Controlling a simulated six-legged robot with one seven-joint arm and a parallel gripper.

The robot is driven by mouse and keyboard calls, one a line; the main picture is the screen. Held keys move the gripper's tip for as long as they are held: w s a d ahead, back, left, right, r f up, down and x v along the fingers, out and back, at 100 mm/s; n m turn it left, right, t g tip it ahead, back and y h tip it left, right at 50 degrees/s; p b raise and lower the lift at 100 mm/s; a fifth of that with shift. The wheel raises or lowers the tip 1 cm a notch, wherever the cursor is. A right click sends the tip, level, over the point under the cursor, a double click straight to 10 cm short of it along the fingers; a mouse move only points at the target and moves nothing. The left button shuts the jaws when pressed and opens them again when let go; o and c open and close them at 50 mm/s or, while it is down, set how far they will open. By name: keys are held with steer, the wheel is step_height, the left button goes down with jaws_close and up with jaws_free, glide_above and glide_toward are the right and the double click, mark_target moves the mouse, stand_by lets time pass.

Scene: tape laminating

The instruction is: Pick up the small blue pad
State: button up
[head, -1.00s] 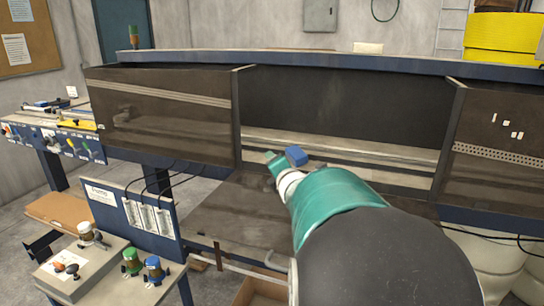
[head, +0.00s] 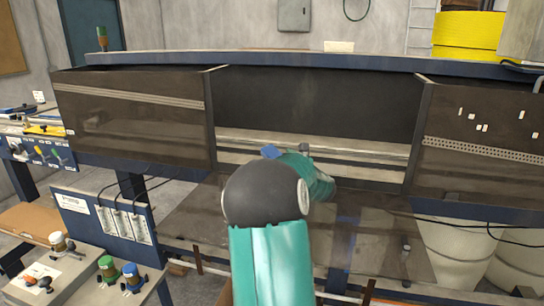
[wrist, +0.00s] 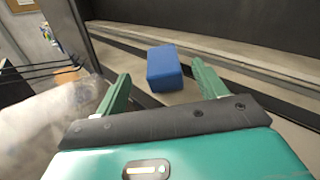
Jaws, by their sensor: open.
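The small blue pad (wrist: 164,68) is a blue block. In the wrist view it lies on a light ledge, ahead of and between the two finger tips. In the head view only a part of the blue pad (head: 270,152) shows, just past my arm. My gripper (wrist: 160,80) has its green fingers spread apart with nothing held between them. The pad sits closer to the right finger than to the left one. I cannot tell whether the right finger touches it. In the head view my arm hides most of the gripper.
A dark workbench with a long light ledge (head: 370,163) runs behind the pad. Dark side panels (head: 135,115) flank the opening. A lower dark shelf (head: 390,245) lies in front. A small table (head: 75,285) with coloured bottles stands at the lower left. Yellow material (head: 468,35) is at the back right.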

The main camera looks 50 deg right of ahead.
mark_target(272, 151)
steer(key=x, duration=0.6)
steer(key=shift+s+d, duration=0.1)
steer(key=shift+s, duration=0.05)
steer(key=shift+r, duration=0.1)
steer(key=shift+c, duration=0.2)
steer(key=c, duration=1.1)
steer(key=shift+r, duration=0.1)
